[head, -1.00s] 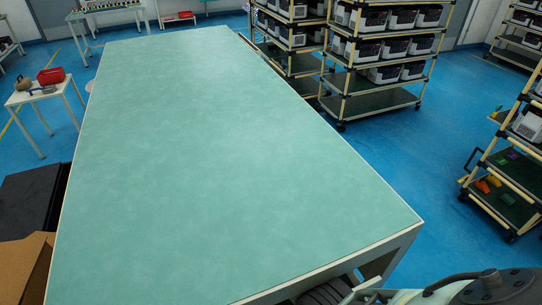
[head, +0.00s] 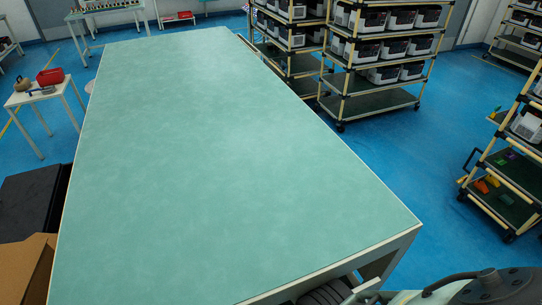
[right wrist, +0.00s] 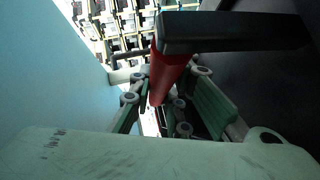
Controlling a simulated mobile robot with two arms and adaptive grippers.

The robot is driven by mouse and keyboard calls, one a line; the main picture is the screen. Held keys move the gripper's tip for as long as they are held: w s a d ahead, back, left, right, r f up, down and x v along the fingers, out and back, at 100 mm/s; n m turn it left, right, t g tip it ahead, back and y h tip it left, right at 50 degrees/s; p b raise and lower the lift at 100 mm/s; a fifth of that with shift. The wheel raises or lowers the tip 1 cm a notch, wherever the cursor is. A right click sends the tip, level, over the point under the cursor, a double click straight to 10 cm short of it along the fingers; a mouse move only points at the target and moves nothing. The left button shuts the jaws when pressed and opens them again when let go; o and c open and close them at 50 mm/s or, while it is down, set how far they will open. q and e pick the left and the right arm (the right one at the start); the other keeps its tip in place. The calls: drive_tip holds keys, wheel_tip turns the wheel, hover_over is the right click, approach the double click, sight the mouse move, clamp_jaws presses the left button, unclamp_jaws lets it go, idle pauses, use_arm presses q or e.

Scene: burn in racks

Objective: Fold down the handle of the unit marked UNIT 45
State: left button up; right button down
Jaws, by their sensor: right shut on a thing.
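In the right wrist view, my right gripper (right wrist: 158,103) is shut on a red bar (right wrist: 168,72). The bar has a black crosspiece (right wrist: 235,31) at its near end. It looks like a handle, but I cannot tell which unit it belongs to. A dark surface (right wrist: 275,85) lies close on the right of that view. No UNIT 45 marking is readable in either view. In the head view, part of my right arm shows at the bottom right, and the gripper itself is out of sight. My left gripper is in neither view.
A long green-topped table (head: 225,150) fills the middle of the head view, its top bare. Racks (head: 385,50) with several white and black units stand behind it on the right. Another rack (head: 510,170) stands at the right edge. A cardboard box (head: 25,270) is at the lower left.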

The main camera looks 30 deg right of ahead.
drive_tip(key=shift+f, duration=0.1)
drive_tip(key=c, duration=1.6)
unclamp_jaws()
drive_tip(key=shift+c, duration=0.2)
